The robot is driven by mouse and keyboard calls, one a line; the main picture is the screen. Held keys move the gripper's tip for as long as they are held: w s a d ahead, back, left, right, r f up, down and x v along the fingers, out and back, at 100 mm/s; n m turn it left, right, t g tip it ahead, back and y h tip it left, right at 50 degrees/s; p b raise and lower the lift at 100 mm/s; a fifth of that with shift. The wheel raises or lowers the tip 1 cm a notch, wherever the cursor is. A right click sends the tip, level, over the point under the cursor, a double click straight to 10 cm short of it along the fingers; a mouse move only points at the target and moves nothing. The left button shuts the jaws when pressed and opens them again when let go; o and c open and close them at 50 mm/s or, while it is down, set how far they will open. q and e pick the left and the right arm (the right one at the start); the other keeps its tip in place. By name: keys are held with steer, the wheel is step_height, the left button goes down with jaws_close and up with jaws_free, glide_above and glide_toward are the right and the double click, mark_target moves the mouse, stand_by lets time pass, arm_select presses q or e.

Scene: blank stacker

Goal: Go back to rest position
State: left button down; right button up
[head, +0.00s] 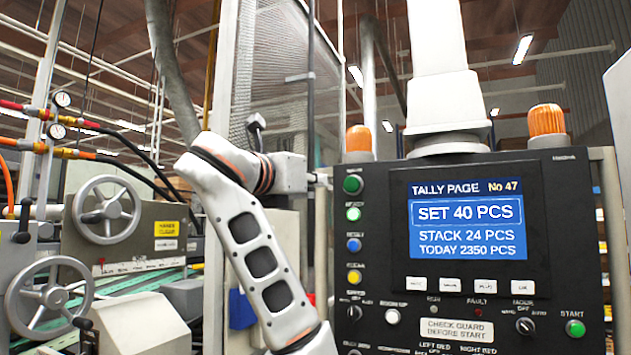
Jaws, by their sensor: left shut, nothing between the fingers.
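My left arm, white with orange and black rings, rises from the bottom centre of the head view and bends at upper left. My left gripper (255,121) shows only as a small dark shape above the bent arm, in front of the mesh guard. It is shut and holds nothing that I can see. Part of it is hidden behind the arm. My right gripper is not in view.
A black control panel (375,240) with a lit blue screen (466,222), buttons and knobs stands close on the right. Orange lamps (546,120) top it. Handwheels (106,210) and machinery fill the left. A mesh guard (285,60) stands behind my arm.

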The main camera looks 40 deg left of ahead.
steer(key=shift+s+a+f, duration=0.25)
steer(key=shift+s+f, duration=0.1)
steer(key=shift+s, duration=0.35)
